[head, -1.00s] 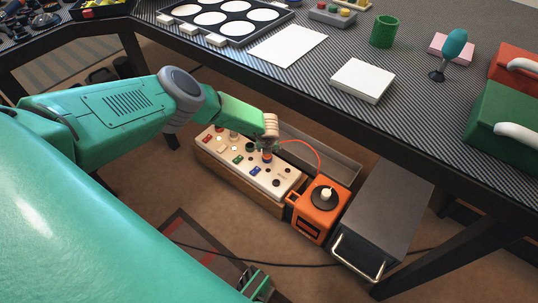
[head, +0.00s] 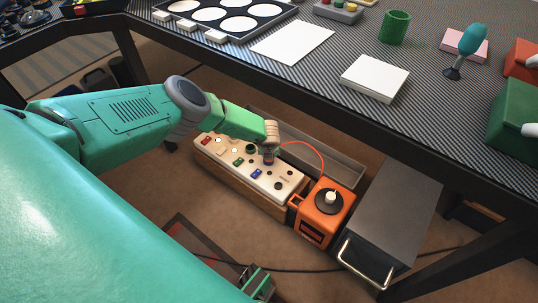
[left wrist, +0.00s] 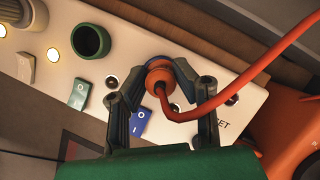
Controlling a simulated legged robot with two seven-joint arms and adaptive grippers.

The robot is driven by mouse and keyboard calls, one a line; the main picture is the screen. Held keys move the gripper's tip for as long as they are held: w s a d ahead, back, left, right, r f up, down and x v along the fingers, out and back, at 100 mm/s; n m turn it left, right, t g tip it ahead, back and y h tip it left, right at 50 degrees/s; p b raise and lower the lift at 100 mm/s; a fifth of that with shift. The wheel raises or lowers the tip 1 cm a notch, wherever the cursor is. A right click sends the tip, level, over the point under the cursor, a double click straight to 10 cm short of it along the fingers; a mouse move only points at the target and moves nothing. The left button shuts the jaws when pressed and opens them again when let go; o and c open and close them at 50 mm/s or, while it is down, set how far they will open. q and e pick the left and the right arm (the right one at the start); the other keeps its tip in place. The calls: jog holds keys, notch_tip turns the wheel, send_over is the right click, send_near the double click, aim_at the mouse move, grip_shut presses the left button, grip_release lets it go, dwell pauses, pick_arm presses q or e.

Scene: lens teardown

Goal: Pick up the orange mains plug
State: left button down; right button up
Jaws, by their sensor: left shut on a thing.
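The orange mains plug (left wrist: 159,75) sits between the fingertips of my left gripper (left wrist: 155,85) in the left wrist view. Its orange cord runs off to the upper right. A blue ring shows behind the plug, against the pale socket panel (left wrist: 205,75). I cannot tell whether the plug is still seated there. In the head view my left gripper (head: 269,152) is low over the socket panel (head: 222,154), shut on the plug, which it mostly hides.
An orange box (head: 322,213) with a black disc on top stands right of the panel, linked by the cord. A dark grey case (head: 397,215) with a metal handle is further right. The table (head: 300,85) overhangs behind. A black cable crosses the floor.

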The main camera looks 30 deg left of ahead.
pick_arm(q)
jog(key=shift+a, duration=0.25)
jog(key=shift+r, duration=0.2)
jog(key=r+p, duration=0.1)
jog(key=r, duration=0.1)
jog(key=r+p, duration=0.2)
jog(key=shift+d, duration=0.2)
jog(key=s+d+p, duration=0.2)
jog(key=s, duration=0.1)
jog(key=s+d+p, duration=0.1)
jog(key=s+p, duration=0.1)
jog(key=s, duration=0.1)
jog(key=s+d+p, duration=0.2)
jog(key=s+p, duration=0.1)
jog(key=shift+s+d+f, duration=0.25)
jog(key=shift+s+d, duration=0.05)
jog(key=shift+s, duration=0.05)
jog(key=s+d+p, duration=0.2)
jog(key=s+d, duration=0.1)
jog(key=s, duration=0.2)
jog(key=shift+s+d+f, duration=0.2)
jog(key=shift+s+d, duration=0.2)
jog(key=shift+w, duration=0.1)
